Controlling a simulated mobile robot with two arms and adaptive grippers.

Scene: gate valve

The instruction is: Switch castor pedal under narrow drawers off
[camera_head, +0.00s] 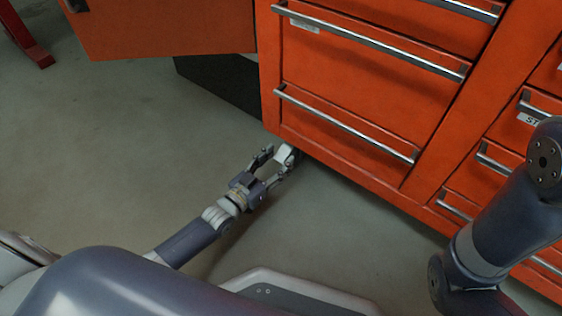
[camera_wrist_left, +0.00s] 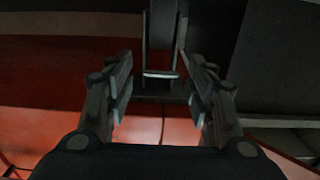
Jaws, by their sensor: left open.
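The castor pedal (camera_head: 284,154) is a small light grey piece at the bottom corner of the orange drawer cabinet. In the left wrist view a pale metal bar (camera_wrist_left: 161,74), seemingly the pedal, lies in front of the dark castor (camera_wrist_left: 160,28). My left gripper (camera_head: 277,161) is low by the floor with its fingers parted around the pedal's end. In the wrist view its two fingers (camera_wrist_left: 163,88) stand left and right of the bar, with a gap to each side. Contact cannot be seen. My right gripper is out of view; only its arm shows at right.
The orange cabinet (camera_head: 350,87) has wide drawers with metal handles above the castor and smaller drawers (camera_head: 500,160) to the right. An orange panel (camera_head: 165,28) hangs at the upper left. The grey floor (camera_head: 110,130) left of the gripper is clear.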

